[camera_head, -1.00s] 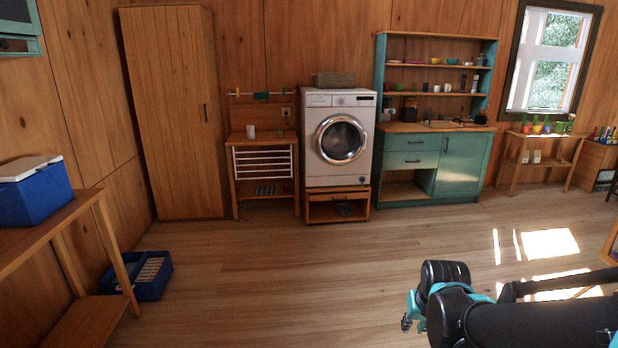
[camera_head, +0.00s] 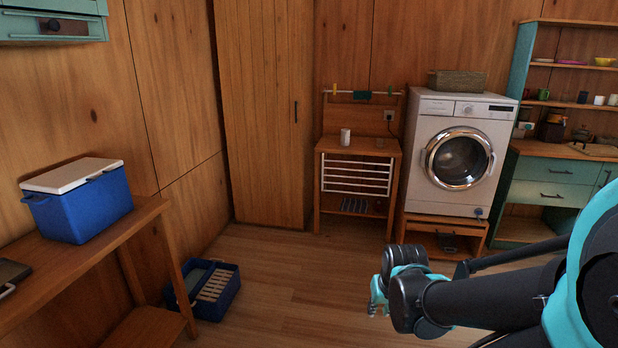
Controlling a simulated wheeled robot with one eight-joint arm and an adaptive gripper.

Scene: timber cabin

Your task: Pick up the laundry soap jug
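I cannot clearly make out a laundry soap jug. A small white container (camera_head: 345,137) stands upright on the wooden drying-rack stand (camera_head: 330,146), left of the washing machine; it is too small to tell if it is the jug. My gripper (camera_head: 378,302) shows at the lower middle with teal fingers, in front of the floor and well apart from the stand. Its fingertips are small and partly hidden by my arm, so its opening is unclear. I see nothing held in it.
The washing machine (camera_head: 480,125) sits on a wooden base, with a wicker basket on top. A blue cooler (camera_head: 90,210) stands on a wooden bench (camera_head: 150,212) at left. A blue crate (camera_head: 228,300) lies on the floor. The floor (camera_head: 300,270) before the wardrobe (camera_head: 262,110) is clear.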

